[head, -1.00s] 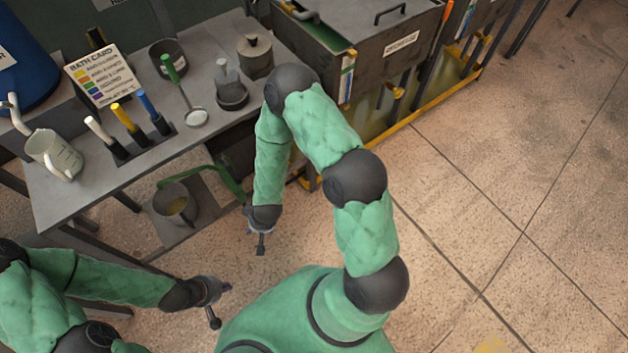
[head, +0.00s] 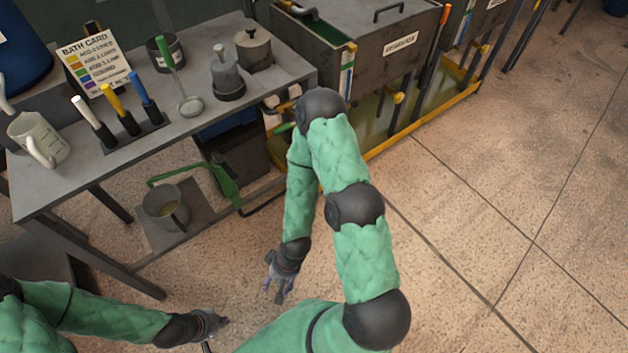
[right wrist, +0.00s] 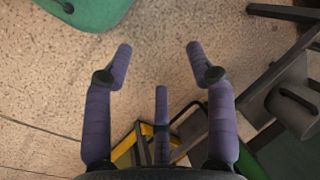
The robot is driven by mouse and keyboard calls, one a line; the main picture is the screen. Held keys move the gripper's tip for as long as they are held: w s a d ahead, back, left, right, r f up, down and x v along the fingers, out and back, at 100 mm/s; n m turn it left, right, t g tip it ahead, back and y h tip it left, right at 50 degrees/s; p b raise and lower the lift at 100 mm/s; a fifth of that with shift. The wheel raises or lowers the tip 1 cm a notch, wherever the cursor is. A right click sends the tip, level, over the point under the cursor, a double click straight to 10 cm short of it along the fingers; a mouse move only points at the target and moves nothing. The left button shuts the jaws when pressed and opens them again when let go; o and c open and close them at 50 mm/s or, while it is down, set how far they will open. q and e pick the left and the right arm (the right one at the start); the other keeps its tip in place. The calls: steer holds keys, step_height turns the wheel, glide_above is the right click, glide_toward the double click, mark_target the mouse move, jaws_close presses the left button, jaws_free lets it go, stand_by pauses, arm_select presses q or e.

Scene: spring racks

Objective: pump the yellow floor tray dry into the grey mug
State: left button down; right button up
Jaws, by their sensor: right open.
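The yellow floor tray (head: 425,121) lies under the dark tanks, with murky yellowish liquid in it. The mug also shows at the right edge of the right wrist view (right wrist: 292,108). My right gripper (head: 277,287) is open and empty, above the floor, apart from the pump. My left gripper (head: 215,324) is low at the left; its fingers are unclear.
The bench (head: 110,180) holds a jug (head: 38,140), a bath card (head: 93,65), coloured handles in a rack (head: 122,122), a ladle (head: 188,100) and pots. Its legs stand near the mug. A dark bin (head: 238,155) is behind the pump. Floor at the right is clear.

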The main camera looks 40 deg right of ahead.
stand_by(0.3)
steer(key=n+h+p, duration=0.2)
steer(key=p, duration=2)
glide_toward(234, 174)
steer(key=w+f, duration=0.1)
steer(key=w, duration=0.1)
steer(key=f, duration=0.3)
steer(key=a+f+b, duration=0.1)
steer(key=f, duration=0.3)
steer(key=f+b, duration=0.1)
steer(key=f, duration=0.2)
steer(key=shift+s+a+f, duration=0.1)
steer(key=shift+a+f, duration=0.15)
steer(key=shift+f, duration=0.05)
jaws_close()
